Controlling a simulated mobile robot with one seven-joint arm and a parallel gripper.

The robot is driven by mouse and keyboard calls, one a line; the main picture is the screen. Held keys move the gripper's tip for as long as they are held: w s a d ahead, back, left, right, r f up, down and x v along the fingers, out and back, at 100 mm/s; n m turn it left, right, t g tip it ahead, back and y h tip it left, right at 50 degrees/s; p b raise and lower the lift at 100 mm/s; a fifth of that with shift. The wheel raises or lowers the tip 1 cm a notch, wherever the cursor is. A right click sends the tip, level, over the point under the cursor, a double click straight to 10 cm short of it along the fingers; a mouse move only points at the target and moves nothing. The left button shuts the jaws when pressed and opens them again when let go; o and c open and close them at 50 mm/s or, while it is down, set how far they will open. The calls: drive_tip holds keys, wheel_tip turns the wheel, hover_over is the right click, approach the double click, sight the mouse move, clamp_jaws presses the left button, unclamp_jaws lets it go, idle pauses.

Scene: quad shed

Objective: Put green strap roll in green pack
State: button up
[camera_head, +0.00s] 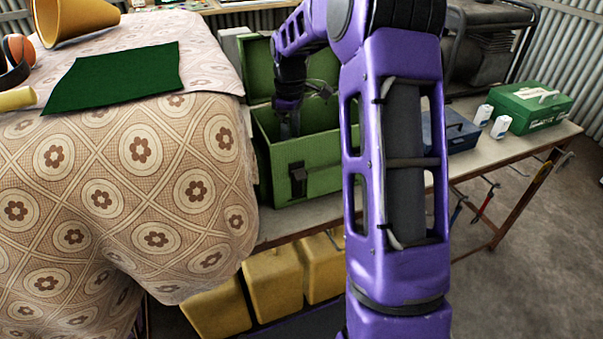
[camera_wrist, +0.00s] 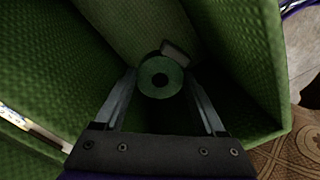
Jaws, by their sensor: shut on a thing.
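The green pack (camera_head: 322,168) stands open on the bench in the head view, its lid raised at the back. My gripper (camera_head: 290,128) reaches down inside it near the left side; its fingertips are hidden by the front wall. I cannot tell whether the roll touches the pack's bottom.
A table with a patterned cloth (camera_head: 140,200) stands close at left, bearing a dark green cloth (camera_head: 118,78) and a yellow cone (camera_head: 75,18). A blue box (camera_head: 455,133), white bottles (camera_head: 500,127) and a green case (camera_head: 528,108) stand right of the pack. Yellow containers (camera_head: 275,283) sit below.

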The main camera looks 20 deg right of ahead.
wheel_tip(320, 180, down, 9)
drive_tip(key=shift+f+b, duration=0.1)
drive_tip(key=shift+b, duration=0.45)
drive_tip(key=o, duration=1.4)
wheel_tip(320, 180, up, 12)
drive_tip(key=shift+w+d+r+p, duration=0.1)
drive_tip(key=shift+w+p, duration=0.05)
drive_tip(key=shift+p, duration=0.7)
